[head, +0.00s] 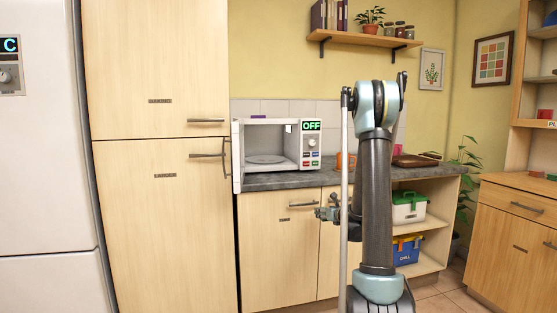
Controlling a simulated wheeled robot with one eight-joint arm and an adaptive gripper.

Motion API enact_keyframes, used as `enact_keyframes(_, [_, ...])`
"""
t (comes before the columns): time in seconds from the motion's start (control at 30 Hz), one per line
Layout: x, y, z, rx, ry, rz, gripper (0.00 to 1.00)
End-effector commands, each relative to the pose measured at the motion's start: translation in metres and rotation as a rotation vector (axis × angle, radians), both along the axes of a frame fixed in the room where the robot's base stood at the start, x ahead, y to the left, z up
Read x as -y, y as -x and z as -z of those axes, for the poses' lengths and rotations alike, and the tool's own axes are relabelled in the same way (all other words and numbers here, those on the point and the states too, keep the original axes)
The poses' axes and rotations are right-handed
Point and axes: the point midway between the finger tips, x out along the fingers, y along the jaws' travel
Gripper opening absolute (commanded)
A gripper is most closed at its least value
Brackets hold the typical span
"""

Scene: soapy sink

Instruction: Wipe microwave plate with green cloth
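The white microwave (311,163) stands on the grey counter, its display reading OFF. Its door (237,157) is swung open at the left, seen nearly edge-on. The round microwave plate (268,160) lies flat on the floor inside. I see no green cloth in this view. My gripper (320,211) is in front of the lower cabinet doors, below the counter edge and to the lower right of the microwave. It points left and is clear of the plate. It is too small here to tell whether its fingers are open or shut.
My arm hides part of the counter (285,181) right of the microwave. An orange item (345,161) and a brown board (415,160) lie there. A green-lidded box (408,208) and a blue box (406,250) sit on open shelves below. A tall cabinet (160,90) stands left.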

Motion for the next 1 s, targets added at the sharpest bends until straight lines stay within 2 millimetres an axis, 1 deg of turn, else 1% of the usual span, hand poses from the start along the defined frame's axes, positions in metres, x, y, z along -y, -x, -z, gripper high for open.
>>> enact_keyframes(0.33, [-0.002,0.001,-0.001,-0.001,0.000,-0.003,0.31])
enact_keyframes(0.47, [-0.007,0.003,-0.010,-0.004,0.000,-0.021,0.31])
enact_keyframes(0.57, [-0.018,0.009,-0.024,-0.009,0.001,-0.051,0.31])
enact_keyframes(0.77, [-0.047,0.027,-0.063,-0.020,0.003,-0.136,0.31])
enact_keyframes(1.0, [-0.081,0.057,-0.109,-0.028,0.006,-0.243,0.31])
